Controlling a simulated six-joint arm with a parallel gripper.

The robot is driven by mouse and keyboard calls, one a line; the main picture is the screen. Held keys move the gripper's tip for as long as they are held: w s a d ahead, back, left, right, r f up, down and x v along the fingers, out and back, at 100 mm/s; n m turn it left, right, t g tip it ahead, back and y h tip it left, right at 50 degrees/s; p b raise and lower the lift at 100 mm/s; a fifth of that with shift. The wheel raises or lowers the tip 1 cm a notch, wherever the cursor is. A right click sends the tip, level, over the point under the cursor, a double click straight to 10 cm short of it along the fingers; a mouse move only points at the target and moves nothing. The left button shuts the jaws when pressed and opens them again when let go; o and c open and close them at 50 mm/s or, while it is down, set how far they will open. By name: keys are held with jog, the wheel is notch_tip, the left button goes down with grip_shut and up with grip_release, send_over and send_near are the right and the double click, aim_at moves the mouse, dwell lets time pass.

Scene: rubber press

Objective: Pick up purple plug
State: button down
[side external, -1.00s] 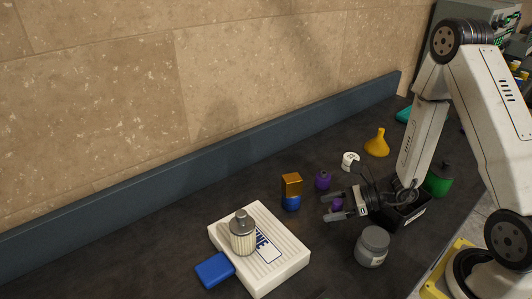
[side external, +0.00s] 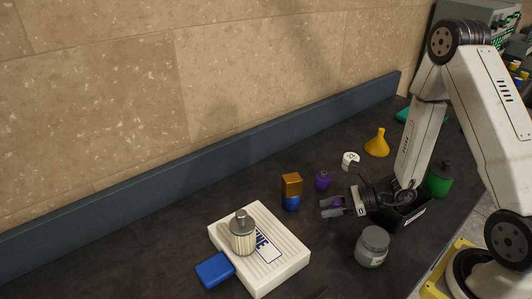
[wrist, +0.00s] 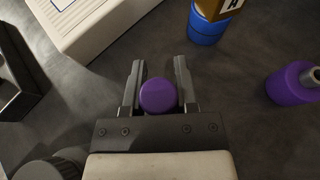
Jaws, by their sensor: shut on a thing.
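The purple plug (wrist: 158,96) is a small round-topped piece between the two fingers of my gripper (wrist: 157,85) in the wrist view. The fingers are shut on it. In the side view my gripper (side external: 333,207) is low over the dark table, and only a bit of the purple plug (side external: 338,201) shows between the fingers. I cannot tell whether the plug still touches the table.
A purple bottle (side external: 323,180) with a grey tip (wrist: 313,76) stands near my gripper. A yellow funnel (side external: 377,144) is farther back.

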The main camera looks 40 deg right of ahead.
jog(key=shift+r, duration=0.15)
notch_tip(320, 180, up, 10)
dwell(1.1)
dwell(0.5)
